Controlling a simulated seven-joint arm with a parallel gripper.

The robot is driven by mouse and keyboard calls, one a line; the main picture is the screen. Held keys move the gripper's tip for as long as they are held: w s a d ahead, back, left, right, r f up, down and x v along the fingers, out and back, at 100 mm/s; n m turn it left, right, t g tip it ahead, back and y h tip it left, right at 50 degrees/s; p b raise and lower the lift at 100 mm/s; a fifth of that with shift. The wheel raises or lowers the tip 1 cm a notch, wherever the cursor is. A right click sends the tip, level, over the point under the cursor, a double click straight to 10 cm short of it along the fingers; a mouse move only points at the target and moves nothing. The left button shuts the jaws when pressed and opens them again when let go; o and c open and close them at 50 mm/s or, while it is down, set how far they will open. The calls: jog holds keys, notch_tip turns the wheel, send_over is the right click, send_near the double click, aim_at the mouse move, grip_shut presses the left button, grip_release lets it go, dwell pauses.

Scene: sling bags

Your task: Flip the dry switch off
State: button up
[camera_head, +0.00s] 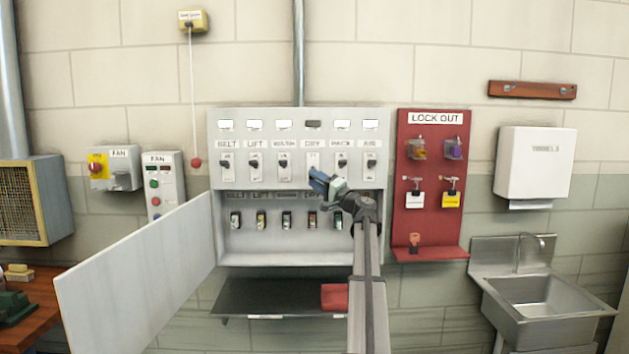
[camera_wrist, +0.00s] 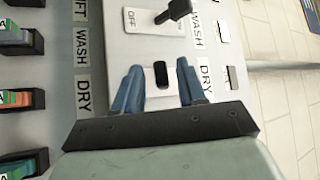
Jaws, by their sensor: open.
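The dry switch sits in the upper row of the grey panel (camera_head: 230,180), fourth from the left, under the DRY label (camera_head: 313,143). Its pale plate (camera_head: 313,160) shows above my gripper (camera_head: 319,181), which hides the lower part. In the wrist view, the dark dry switch (camera_wrist: 161,74) lies between the two blue fingers of my gripper (camera_wrist: 158,84). The fingers are open, one on each side of it. I cannot tell whether they touch it or which way its lever points. The DRY lamp window (camera_head: 312,124) looks darker than the others.
A lower row of coloured breakers (camera_head: 286,220) sits below. The panel door (camera_head: 140,275) hangs open at left. A red lock-out board (camera_head: 432,225) is close on the right.

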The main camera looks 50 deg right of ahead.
jog(key=a+v, duration=0.1)
jog(key=v, duration=1.1)
jog(key=shift+s+d, duration=0.45)
jog(key=shift+d, duration=0.05)
